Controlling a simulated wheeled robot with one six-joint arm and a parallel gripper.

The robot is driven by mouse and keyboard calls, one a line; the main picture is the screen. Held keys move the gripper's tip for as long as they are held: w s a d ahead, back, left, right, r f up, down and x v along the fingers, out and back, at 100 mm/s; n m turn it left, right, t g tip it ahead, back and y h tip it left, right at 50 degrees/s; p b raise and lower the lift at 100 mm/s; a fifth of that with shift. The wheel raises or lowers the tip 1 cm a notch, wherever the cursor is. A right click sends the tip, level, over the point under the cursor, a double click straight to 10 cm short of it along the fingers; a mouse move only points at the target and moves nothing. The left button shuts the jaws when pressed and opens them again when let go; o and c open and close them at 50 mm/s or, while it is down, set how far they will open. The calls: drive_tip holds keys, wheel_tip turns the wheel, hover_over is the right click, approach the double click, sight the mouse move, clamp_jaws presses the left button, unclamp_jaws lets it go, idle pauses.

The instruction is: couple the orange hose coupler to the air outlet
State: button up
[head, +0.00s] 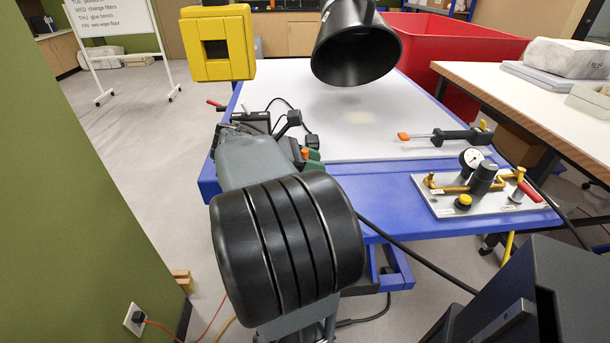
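The air panel (450,208) is a pale plate on the blue bench's right front corner, with brass pipework, a round gauge, a black body, a yellow knob and a red lever. I cannot tell which fitting is the air outlet. Two small orange parts show: an upright orange piece (305,153) beside my arm above something green, and an orange tip (403,136) on a thin rod from a black-handled tool (455,137). I cannot tell which, if either, is the hose coupler. My gripper (268,122) appears at the arm's far end, left of the panel, its fingers unclear and partly hidden.
A black funnel-shaped hood (357,45) hangs over the white worktop (370,136). A yellow square frame (217,43) stands at the bench's left. Black hoses (415,256) run by the blue front edge. A red bin (460,45) and second table (530,95) are right.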

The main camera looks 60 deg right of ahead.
drive_tip(key=c, duration=0.6)
drive_tip(key=shift+r, duration=0.55)
drive_tip(key=r, duration=0.1)
drive_tip(key=r+p, duration=0.1)
drive_tip(key=shift+w+a+r, duration=0.2)
drive_tip(key=shift+w+r, duration=0.1)
drive_tip(key=shift+r, duration=0.05)
drive_tip(key=w+a+p, duration=0.2)
drive_tip(key=w+a, duration=0.9)
drive_tip(key=w, duration=0.2)
drive_tip(key=shift+a, duration=0.25)
drive_tip(key=shift+f, duration=0.1)
drive_tip(key=o, duration=0.4)
clamp_jaws()
